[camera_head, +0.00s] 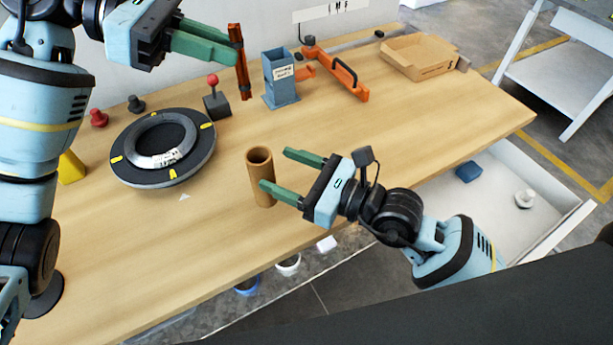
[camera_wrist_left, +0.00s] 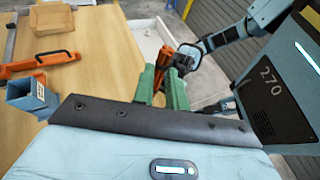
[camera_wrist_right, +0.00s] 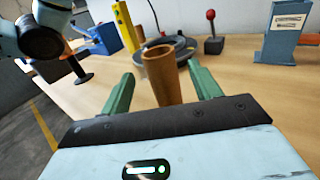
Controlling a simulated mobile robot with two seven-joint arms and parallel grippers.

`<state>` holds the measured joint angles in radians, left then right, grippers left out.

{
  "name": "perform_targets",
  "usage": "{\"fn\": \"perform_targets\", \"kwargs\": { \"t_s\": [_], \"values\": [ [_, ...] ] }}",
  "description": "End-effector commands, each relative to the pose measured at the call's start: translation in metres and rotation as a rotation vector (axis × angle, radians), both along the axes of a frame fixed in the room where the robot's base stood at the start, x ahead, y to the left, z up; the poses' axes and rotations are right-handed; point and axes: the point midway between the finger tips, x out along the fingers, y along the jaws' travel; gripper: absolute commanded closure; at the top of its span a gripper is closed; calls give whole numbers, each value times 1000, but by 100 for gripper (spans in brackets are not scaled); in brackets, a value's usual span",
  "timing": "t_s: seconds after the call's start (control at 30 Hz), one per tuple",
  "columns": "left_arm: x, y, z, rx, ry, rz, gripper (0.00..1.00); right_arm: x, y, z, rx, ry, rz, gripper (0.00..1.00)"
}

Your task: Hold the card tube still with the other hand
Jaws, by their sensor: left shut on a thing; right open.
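The brown card tube (camera_head: 261,180) stands upright near the front edge of the wooden table. My right gripper (camera_head: 276,169) is open at the tube. In the right wrist view the tube (camera_wrist_right: 163,76) shows between the two green fingers, with a gap on each side. I cannot tell how deep it sits between them. My left gripper (camera_head: 233,47) is raised above the back of the table, away from the tube, and is shut on a slim orange-red tool (camera_head: 239,64). The fingers hide part of this tool.
A black round turntable (camera_head: 200,160) with a ring lies left of the tube. A red-knobbed lever (camera_head: 216,104), a blue-grey holder (camera_head: 281,83), an orange-handled tool (camera_head: 344,78) and a cardboard tray (camera_head: 418,57) stand along the back.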

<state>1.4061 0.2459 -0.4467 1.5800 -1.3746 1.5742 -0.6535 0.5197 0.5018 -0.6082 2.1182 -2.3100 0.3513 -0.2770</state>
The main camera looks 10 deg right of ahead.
Motion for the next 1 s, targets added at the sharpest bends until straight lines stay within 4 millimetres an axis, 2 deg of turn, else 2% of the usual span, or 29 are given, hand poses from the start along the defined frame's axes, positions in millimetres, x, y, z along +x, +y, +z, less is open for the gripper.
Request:
{"fn": "perform_targets", "kwargs": {
  "t_s": [0.2, 0.4, 0.6, 0.87, 0.9, 1.0],
  "values": [
    [0, 0, 0, -1, -1, 0, 100, 23, 30, 1, 2, -1, 1, 37],
    [0, 0, 0, -1, -1, 0, 100, 38, 49, 1, 0, -1, 1, 37],
    [0, 0, 0, -1, -1, 0, 100, 45, 58, 0, -1, 0, 1, 37],
    [0, 0, 0, -1, -1, 0, 100, 46, 59, 0, -1, 0, 1, 37],
    [0, 0, 0, -1, -1, 0, 100, 46, 58, 0, -2, -1, 1, 39],
    [0, 0, 0, -1, -1, 0, 100, 46, 58, 0, -2, -1, 1, 52]
  ]
}}
